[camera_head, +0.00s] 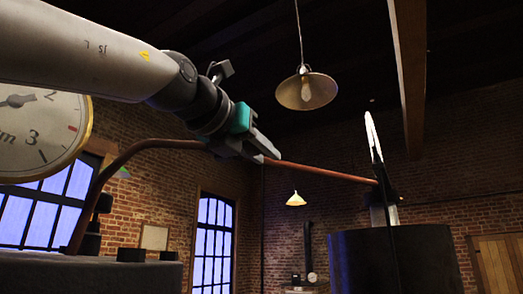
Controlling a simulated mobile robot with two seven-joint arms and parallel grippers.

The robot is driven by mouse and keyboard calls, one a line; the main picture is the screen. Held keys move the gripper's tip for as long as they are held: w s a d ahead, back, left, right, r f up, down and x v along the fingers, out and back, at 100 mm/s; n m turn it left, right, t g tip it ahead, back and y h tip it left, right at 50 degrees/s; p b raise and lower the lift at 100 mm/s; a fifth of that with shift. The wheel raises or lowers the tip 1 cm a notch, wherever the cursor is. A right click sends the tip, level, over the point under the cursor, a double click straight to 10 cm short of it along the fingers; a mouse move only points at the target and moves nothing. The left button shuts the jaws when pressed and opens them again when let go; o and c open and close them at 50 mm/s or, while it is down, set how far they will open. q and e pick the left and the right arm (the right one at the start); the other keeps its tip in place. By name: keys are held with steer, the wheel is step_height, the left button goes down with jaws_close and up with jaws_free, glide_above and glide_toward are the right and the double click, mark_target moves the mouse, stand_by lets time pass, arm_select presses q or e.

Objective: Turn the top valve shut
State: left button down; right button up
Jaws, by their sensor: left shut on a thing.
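My left gripper (263,147) reaches in from the upper left on its pale arm. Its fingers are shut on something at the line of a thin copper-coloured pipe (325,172). What lies between the fingers is hidden, and I cannot make out a valve handle there. The pipe rises at the lower left, bends, passes behind the gripper and slopes down right to a fitting (383,190) on a dark cylinder (395,262). A bright, narrow upright piece (374,137) stands above that fitting; I cannot tell what it is. My right gripper is not in view.
A large round gauge (40,130) is at the left edge, close under my left arm. A dark flat-topped block (100,275) fills the lower left. A lamp (306,90) hangs above and right of the gripper, and a wooden beam (409,75) runs at the upper right.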

arm_select(q)
steer(key=shift+s+g+y, duration=0.15)
steer(key=shift+g+y, duration=0.65)
steer(key=shift+g, duration=0.2)
steer(key=shift+a+f+g, duration=0.15)
steer(key=shift+f+g, duration=0.05)
steer(key=shift+g, duration=0.2)
steer(key=c, duration=1.1)
jaws_free()
steer(key=o, duration=0.4)
steer(key=shift+f, duration=0.15)
steer(key=shift+o, duration=0.2)
steer(key=b+v, duration=0.1)
steer(key=v, duration=1.4)
steer(key=shift+r, duration=0.25)
steer(key=shift+s, duration=0.15)
